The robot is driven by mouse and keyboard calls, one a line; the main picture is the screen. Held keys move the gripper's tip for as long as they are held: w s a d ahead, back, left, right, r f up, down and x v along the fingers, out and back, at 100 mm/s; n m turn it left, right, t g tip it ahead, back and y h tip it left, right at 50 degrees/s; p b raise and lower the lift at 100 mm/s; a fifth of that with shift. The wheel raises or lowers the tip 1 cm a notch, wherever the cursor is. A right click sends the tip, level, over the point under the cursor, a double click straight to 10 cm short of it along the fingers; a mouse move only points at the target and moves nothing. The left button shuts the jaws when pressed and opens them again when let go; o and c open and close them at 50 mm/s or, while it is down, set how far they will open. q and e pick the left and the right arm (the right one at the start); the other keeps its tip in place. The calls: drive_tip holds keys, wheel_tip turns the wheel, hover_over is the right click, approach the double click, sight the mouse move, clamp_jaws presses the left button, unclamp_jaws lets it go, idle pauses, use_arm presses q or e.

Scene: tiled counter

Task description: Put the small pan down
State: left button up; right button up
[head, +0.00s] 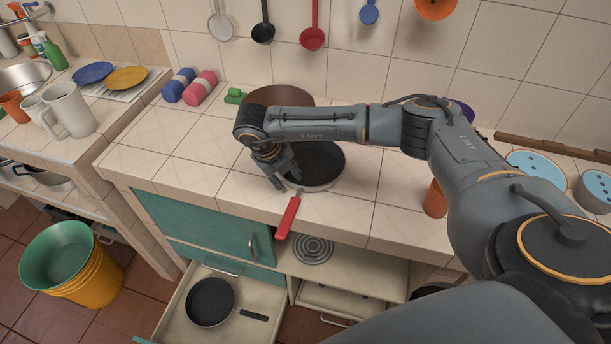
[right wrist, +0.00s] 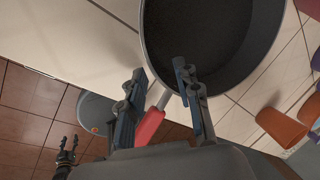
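A dark pan with a red handle (head: 288,218) rests on the tiled counter near its front edge, the handle sticking out over the edge. In the right wrist view its dark bowl (right wrist: 215,35) fills the top. My right gripper (head: 281,180) is at the handle's root, beside the rim. In the right wrist view my right gripper (right wrist: 160,73) has its fingers apart, with the handle between them and gaps at both sides. Another black pan (head: 210,301) lies in the open drawer below. My left gripper (right wrist: 68,144) shows small in the right wrist view, fingers apart and empty.
A brown pot (head: 279,95) stands behind my right arm. An orange cup (head: 435,199) stands right of the pan. The open drawer (head: 258,293) juts out below the counter. Pink and blue rolls (head: 200,87) lie at the back left. The counter's left front is clear.

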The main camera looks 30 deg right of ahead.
clamp_jaws()
drive_tip(key=shift+r, duration=0.15)
drive_tip(key=shift+r+b, duration=0.2)
drive_tip(key=shift+b, duration=0.15)
wheel_tip(320, 180, up, 2)
drive_tip(key=shift+w+r+b, duration=0.1)
drive_tip(key=shift+b, duration=0.65)
drive_tip(key=s+a+r+b, duration=0.3)
drive_tip(key=s+a+r, duration=0.6)
drive_tip(key=a+r, duration=0.1)
drive_tip(key=shift+s+a, duration=0.2)
drive_tip(key=shift+s, duration=0.15)
